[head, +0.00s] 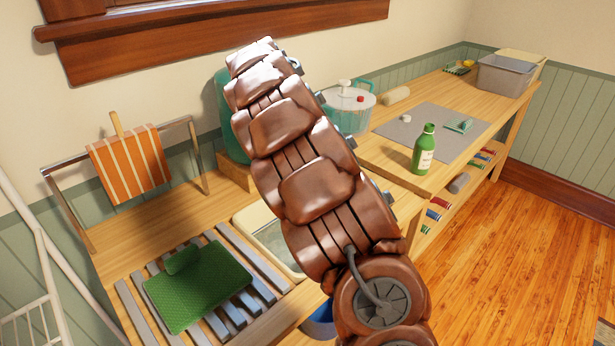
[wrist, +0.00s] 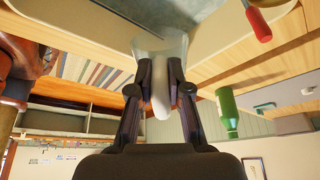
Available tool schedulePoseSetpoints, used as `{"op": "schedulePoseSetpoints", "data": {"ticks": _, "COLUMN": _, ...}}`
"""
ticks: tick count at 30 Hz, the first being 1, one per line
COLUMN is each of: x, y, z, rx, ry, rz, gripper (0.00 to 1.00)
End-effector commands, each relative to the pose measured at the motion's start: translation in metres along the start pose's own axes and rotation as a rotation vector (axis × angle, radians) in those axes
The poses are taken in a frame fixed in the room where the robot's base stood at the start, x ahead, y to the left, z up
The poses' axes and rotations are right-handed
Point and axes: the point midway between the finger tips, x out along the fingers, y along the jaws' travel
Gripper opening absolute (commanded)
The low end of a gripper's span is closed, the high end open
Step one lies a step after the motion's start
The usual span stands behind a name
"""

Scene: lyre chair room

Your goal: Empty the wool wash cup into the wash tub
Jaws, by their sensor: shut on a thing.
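My gripper (wrist: 160,75) is shut on a translucent whitish cup (wrist: 160,43) in the wrist view. That view looks upside down. The cup's wider end points to the picture's top, towards a pale-rimmed tub (wrist: 215,38). A long whitish piece shows between the fingers. I cannot tell what is in the cup. In the head view a cream-rimmed tub (head: 243,216), likely the wash tub, is set in the bench, partly hidden behind my arm. My gripper and the cup are hidden there.
A green mat (head: 205,288) lies on slats left of the tub. An orange striped towel (head: 130,165) hangs on a rail behind. A green bottle (head: 424,152), lidded clear pot (head: 352,108) and grey bin (head: 503,76) stand on the right bench. Open floor lies at the right.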

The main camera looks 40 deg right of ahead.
Motion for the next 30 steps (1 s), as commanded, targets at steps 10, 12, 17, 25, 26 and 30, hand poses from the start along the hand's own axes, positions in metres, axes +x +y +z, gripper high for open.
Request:
{"op": "schedulePoseSetpoints", "data": {"ticks": 10, "x": 0.000, "y": 0.000, "z": -0.002, "rx": -0.001, "ry": -0.021, "rz": 0.002, "gripper": 0.00}}
{"op": "schedulePoseSetpoints", "data": {"ticks": 12, "x": 0.001, "y": 0.000, "z": -0.003, "rx": 0.000, "ry": -0.031, "rz": 0.004, "gripper": 0.00}}
{"op": "schedulePoseSetpoints", "data": {"ticks": 17, "x": 0.004, "y": 0.000, "z": -0.012, "rx": 0.001, "ry": -0.112, "rz": 0.013, "gripper": 0.00}}
{"op": "schedulePoseSetpoints", "data": {"ticks": 25, "x": 0.008, "y": -0.002, "z": -0.029, "rx": -0.002, "ry": -0.269, "rz": 0.025, "gripper": 0.00}}
{"op": "schedulePoseSetpoints", "data": {"ticks": 26, "x": 0.008, "y": -0.002, "z": -0.030, "rx": -0.003, "ry": -0.282, "rz": 0.026, "gripper": 0.00}}
{"op": "schedulePoseSetpoints", "data": {"ticks": 30, "x": 0.010, "y": -0.003, "z": -0.033, "rx": -0.005, "ry": -0.318, "rz": 0.029, "gripper": 0.00}}
